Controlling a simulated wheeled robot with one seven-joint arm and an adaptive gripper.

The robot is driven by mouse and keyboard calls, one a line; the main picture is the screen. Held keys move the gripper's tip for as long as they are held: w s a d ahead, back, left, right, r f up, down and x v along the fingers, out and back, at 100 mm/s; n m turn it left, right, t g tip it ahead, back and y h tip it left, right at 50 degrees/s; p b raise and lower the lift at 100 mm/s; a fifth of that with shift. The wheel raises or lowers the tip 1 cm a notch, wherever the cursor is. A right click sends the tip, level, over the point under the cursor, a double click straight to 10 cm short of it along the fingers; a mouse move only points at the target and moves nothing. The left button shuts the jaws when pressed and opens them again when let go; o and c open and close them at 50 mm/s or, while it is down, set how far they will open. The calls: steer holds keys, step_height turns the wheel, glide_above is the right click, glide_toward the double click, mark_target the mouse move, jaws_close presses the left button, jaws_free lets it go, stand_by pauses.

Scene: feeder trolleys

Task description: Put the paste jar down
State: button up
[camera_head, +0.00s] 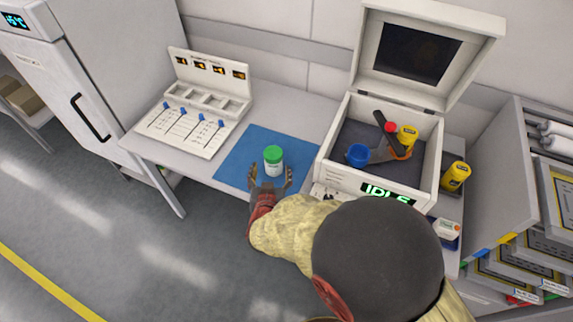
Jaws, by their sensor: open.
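The paste jar (273,165) is white with a green lid. It stands upright on the blue mat (236,158) on the bench. My gripper (270,178) is at the near side of the jar, with its fingers apart and pointing toward it. The jar's lower part lies near the fingertips. I cannot tell whether either finger touches it.
An open-lidded machine (329,176) marked IDLE stands right of the mat, with a blue cup (358,154) and a yellow jar (407,138) inside. Another yellow jar (456,176) stands to its right. A white panel with sliders (186,128) is left of the mat. A fridge (85,90) stands far left.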

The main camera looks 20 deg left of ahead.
steer(key=w+d+r+m+g, duration=0.1)
steer(key=w+d+r, duration=0.15)
steer(key=r, duration=0.25)
steer(key=w+d+r+g, duration=0.1)
steer(key=w+d+r, duration=0.15)
steer(key=r, duration=0.25)
steer(key=s+d+r+g, duration=0.2)
steer(key=d+r, duration=0.7)
steer(key=d, duration=0.5)
steer(key=s+d+r+m+g+h, duration=0.1)
steer(key=s+d+r+h, duration=0.1)
steer(key=s+d, duration=0.8)
steer(key=s+d+r+m+g+h, duration=0.2)
steer(key=s+d, duration=0.8)
steer(key=d, duration=0.4)
steer(key=shift+d+h, duration=0.4)
